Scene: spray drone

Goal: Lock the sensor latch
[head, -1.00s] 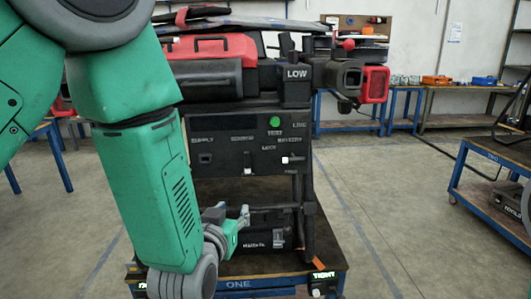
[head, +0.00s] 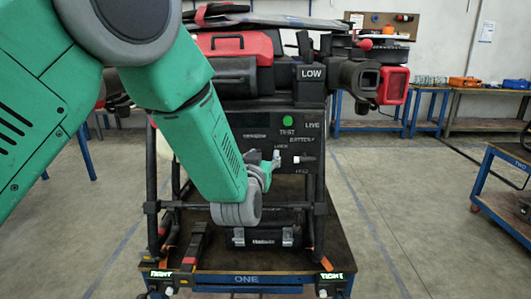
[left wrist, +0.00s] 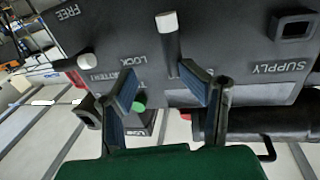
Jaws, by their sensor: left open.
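The sensor latch appears to be the white-tipped black lever (head: 297,160) by the LOCK and FREE lettering on the dark panel (head: 262,158). It also shows in the left wrist view (left wrist: 85,62), left of the fingers, lying roughly sideways with its white tip toward the LOCK side. I cannot tell which setting it is in. My left gripper (head: 274,161) is open and empty, just left of this lever in the head view. In the left wrist view, a second white-tipped lever (left wrist: 168,28) shows beyond the gap between the open fingers (left wrist: 163,88). My right gripper is not in view.
A green button (head: 287,121) sits above the levers. A camera-like unit with a red end (head: 393,85) juts out at upper right. A black case (head: 262,237) lies on the cart shelf below.

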